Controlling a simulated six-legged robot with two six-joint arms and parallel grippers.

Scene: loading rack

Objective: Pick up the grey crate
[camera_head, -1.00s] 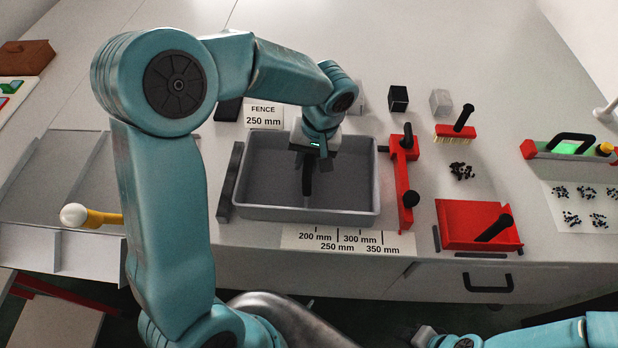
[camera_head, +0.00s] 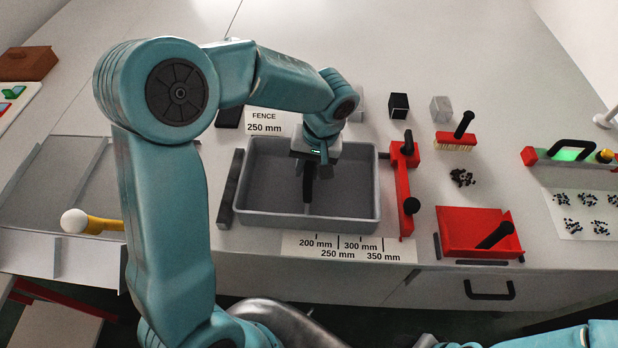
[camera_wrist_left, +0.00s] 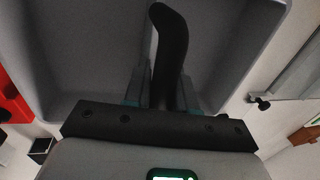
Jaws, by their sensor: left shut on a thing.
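The grey crate (camera_head: 350,222) is an open, shallow rectangular bin on the worktop, between a dark strip on its left and a red clamp on its right. My left gripper (camera_head: 311,163) reaches down over the back part of the crate. It is shut on a dark, curved bar (camera_head: 308,190) that hangs inside the crate. In the left wrist view my left gripper (camera_wrist_left: 160,92) has the dark bar (camera_wrist_left: 170,45) between its fingers, with the crate's walls (camera_wrist_left: 235,50) around. I cannot tell whether the bar is fixed to the crate. My right gripper is out of view.
The red clamp (camera_head: 405,190) stands close to the crate's right side and the dark strip (camera_head: 230,190) to its left. A millimetre scale (camera_head: 348,247) lies in front. A red dustpan (camera_head: 470,228) and brush (camera_head: 455,140) are farther right. Small dark blocks (camera_head: 398,105) stand behind.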

